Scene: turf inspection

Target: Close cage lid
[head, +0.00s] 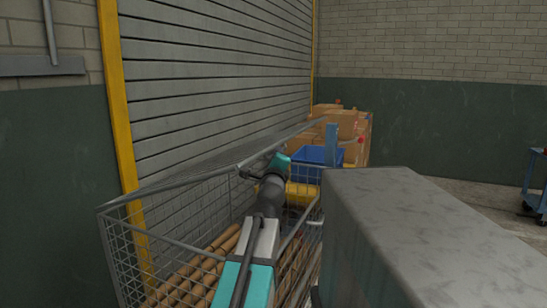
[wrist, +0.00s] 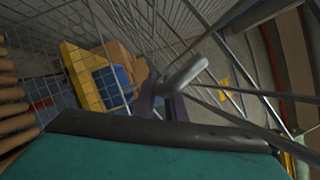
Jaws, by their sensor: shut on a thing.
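The wire cage (head: 120,255) stands in front of the shutter, with its grey mesh lid (head: 205,165) over the back part of its top. The lid looks tilted, and the front of the cage top is open. My gripper (head: 244,172) is at the lid's near edge. In the wrist view my gripper (wrist: 165,103) is shut on a bent grey bar, the lid handle (wrist: 186,74). The fingertips are dark and partly hidden by the bar and my wrist.
Brown rolls (head: 205,262) lie inside the cage. A yellow crate (head: 302,193), a blue bin (head: 313,160) and cardboard boxes (head: 340,122) stand beyond. The roller shutter (head: 215,70) is close behind. A blue cart (head: 537,185) stands far right, with clear floor before it.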

